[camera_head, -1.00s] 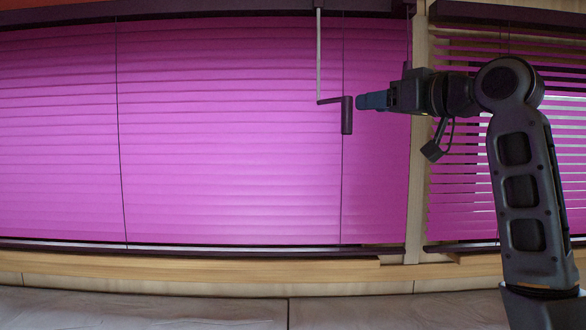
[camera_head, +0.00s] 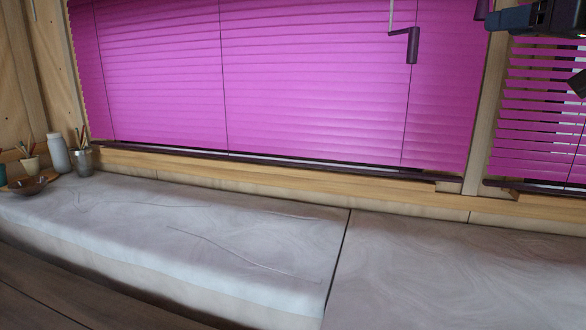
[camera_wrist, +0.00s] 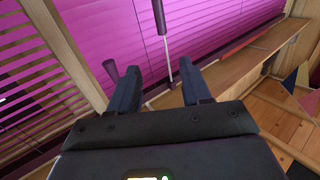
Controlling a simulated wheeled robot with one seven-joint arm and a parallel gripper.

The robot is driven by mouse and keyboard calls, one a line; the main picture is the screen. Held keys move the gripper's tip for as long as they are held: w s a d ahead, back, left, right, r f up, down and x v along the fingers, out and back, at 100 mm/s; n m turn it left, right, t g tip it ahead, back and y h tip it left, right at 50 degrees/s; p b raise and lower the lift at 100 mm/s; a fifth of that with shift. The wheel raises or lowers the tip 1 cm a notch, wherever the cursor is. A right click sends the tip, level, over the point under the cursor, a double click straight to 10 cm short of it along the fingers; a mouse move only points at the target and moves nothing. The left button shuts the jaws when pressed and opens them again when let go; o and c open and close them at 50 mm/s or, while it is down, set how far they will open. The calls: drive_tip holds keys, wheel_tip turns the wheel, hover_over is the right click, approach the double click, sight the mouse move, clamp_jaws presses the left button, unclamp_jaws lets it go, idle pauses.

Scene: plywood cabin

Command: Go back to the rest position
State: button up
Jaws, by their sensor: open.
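My gripper (camera_wrist: 160,88) is open in the wrist view, with two dark blue fingers apart and nothing held between them. In the head view only part of my gripper (camera_head: 500,20) shows, at the top right edge. A dark crank handle (camera_head: 412,45) hangs on a pale rod in front of the closed magenta blind (camera_head: 310,80). My gripper is apart from this handle, to its right. In the wrist view a dark handle (camera_wrist: 158,15) with a pale rod lies beyond the fingers, and another dark handle (camera_wrist: 110,70) is left of them.
A second blind (camera_head: 540,120) with open slats is at the right. A wooden sill (camera_head: 300,175) runs below the blinds. A grey cushioned bench (camera_head: 180,230) is clear. A white bottle (camera_head: 58,152), a metal cup (camera_head: 82,162) and a bowl (camera_head: 28,186) stand at far left.

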drive_tip(key=s+a+f+m+h, duration=0.1)
drive_tip(key=a+f+m, duration=0.1)
drive_tip(key=f, duration=1)
drive_tip(key=s+a+f+m+h, duration=0.1)
drive_tip(key=f+m, duration=0.1)
drive_tip(key=f, duration=1)
drive_tip(key=s+a+f+m+h, duration=0.1)
drive_tip(key=s+a+f, duration=0.1)
drive_tip(key=s+f, duration=0.55)
drive_tip(key=s+a+f+m+h, duration=0.2)
drive_tip(key=s+f, duration=0.2)
drive_tip(key=f, duration=0.6)
drive_tip(key=s+a+f, duration=0.1)
drive_tip(key=s+f, duration=0.2)
drive_tip(key=s, duration=0.3)
drive_tip(key=s+a+f+g+h, duration=0.1)
drive_tip(key=s+f, duration=0.2)
drive_tip(key=s, duration=0.3)
drive_tip(key=s+a+f, duration=0.2)
drive_tip(key=s+f, duration=0.1)
drive_tip(key=s, duration=0.3)
drive_tip(key=s+r+n, duration=0.1)
drive_tip(key=s, duration=0.8)
drive_tip(key=s+a+r+n+g, duration=0.1)
drive_tip(key=s+r+n, duration=0.1)
drive_tip(key=s, duration=0.8)
drive_tip(key=shift+s+r+n+y, duration=0.15)
drive_tip(key=shift+n+y, duration=0.15)
drive_tip(key=shift+y, duration=0.1)
drive_tip(key=shift+c, duration=0.5)
